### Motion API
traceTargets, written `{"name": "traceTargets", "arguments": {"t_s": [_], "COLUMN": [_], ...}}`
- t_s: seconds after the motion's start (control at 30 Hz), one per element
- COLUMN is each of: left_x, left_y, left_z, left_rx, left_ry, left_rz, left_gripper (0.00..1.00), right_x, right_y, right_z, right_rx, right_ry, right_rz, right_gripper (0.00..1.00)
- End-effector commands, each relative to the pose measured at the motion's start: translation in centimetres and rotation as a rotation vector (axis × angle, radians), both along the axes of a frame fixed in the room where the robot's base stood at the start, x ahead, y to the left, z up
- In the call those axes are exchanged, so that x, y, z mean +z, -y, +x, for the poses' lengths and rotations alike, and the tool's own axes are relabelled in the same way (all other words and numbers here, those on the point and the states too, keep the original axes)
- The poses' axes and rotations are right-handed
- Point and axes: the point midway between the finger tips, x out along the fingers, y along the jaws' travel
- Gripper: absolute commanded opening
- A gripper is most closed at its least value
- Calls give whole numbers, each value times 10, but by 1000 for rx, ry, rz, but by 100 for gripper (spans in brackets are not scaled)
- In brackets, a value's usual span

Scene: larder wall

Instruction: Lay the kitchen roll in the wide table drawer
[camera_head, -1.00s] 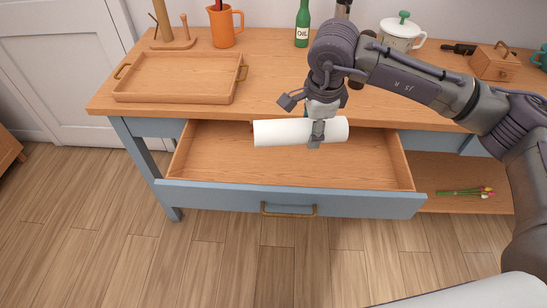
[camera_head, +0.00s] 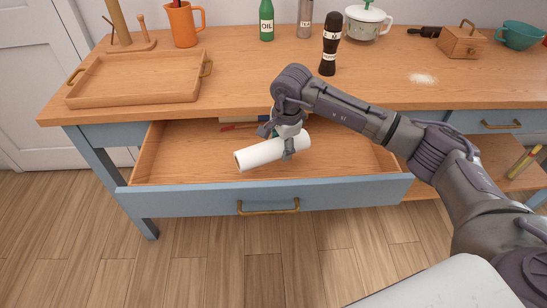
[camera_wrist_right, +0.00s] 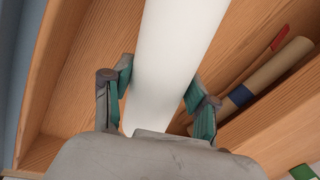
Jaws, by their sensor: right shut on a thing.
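The white kitchen roll (camera_head: 260,155) lies on its side, slightly slanted, within the opening of the wide table drawer (camera_head: 180,201). The drawer is pulled out, with a brass handle on its blue front. My right gripper (camera_head: 286,143) is shut on the roll near its right end. In the right wrist view the roll (camera_wrist_right: 170,60) runs between the two fingers (camera_wrist_right: 160,95). I cannot tell whether the roll touches the drawer floor. My left gripper is not in view.
A rolling-pin-like item (camera_wrist_right: 270,75) with a blue band lies at the drawer's back. On the tabletop are a wooden tray (camera_head: 135,95), an orange jug (camera_head: 184,25), an oil bottle (camera_head: 266,20), a dark mill (camera_head: 330,45) and a white pot (camera_head: 366,22). The drawer's right part is free.

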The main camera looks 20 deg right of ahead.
Motion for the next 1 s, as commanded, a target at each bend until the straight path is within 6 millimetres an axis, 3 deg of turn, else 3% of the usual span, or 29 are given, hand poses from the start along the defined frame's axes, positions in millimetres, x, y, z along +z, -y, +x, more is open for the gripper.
{"name": "traceTargets", "arguments": {"t_s": [0.17, 0.27, 0.57, 0.93, 0.97, 1.0], "left_x": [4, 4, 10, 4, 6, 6], "left_y": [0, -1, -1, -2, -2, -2], "left_z": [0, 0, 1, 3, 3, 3], "left_rx": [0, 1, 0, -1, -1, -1], "left_ry": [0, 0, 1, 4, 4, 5], "left_rz": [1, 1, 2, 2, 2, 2], "left_gripper": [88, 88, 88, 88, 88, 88], "right_x": [-11, -16, -53, -59, -57, -56], "right_y": [-20, -22, -22, -21, -22, -22], "right_z": [-2, -3, -3, -2, -2, -2], "right_rx": [0, -1, -1, -1, -1, -1], "right_ry": [0, -1, -1, 1, 1, 1], "right_rz": [-1, -1, -1, -1, -1, -1], "right_gripper": [24, 24, 24, 24, 63, 70]}}
